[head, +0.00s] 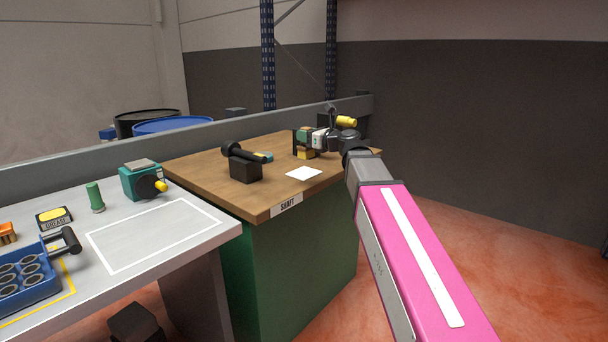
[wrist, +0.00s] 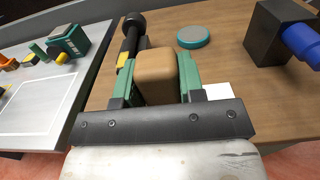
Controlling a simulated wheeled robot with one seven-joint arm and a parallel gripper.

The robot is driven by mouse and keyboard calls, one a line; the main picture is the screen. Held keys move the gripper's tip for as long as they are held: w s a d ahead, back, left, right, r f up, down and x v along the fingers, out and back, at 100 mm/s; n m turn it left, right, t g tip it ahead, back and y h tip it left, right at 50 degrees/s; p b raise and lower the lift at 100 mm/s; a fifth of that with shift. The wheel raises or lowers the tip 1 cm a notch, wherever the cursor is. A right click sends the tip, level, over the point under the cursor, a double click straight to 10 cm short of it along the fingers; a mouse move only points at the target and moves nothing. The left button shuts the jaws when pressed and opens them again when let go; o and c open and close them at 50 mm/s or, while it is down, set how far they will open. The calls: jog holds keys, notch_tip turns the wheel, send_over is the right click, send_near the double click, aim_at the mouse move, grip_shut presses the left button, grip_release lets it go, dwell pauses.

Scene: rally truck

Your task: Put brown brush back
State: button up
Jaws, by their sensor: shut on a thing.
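The brown brush (wrist: 158,75) is a rounded tan-brown block between the two green fingers of my gripper (wrist: 160,82) in the wrist view. The fingers are shut on its sides. In the head view my gripper (head: 304,141) is over the wooden bench (head: 215,185), with part of the brush (head: 305,154) showing below it. The brush's underside is hidden, and I cannot tell whether it touches the bench. A white square (head: 304,173) lies on the bench in front of the gripper and is partly covered in the wrist view (wrist: 218,91).
A black shaft on a black block (head: 245,169) stands left of the gripper. A teal disc (wrist: 193,37) lies beyond the brush. A black block (wrist: 269,35) with a blue cylinder stands to the right. The grey table (head: 150,238) on the left carries several items.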

jog(key=shift+a, duration=0.1)
jog(key=shift+w+a+f, duration=0.2)
jog(key=shift+w+f, duration=1.55)
jog(key=shift+w, duration=0.2)
jog(key=shift+w+a+f, duration=0.15)
jog(key=shift+w+f, duration=1.6)
jog(key=shift+w, duration=0.15)
jog(key=shift+w+a+f, duration=0.2)
jog(key=shift+w+f, duration=1.55)
jog(key=shift+w, duration=0.2)
jog(key=shift+f, duration=0.15)
jog(key=o, duration=0.9)
jog(key=shift+o, duration=0.2)
jog(key=v, duration=1)
jog(key=shift+s+d, duration=0.3)
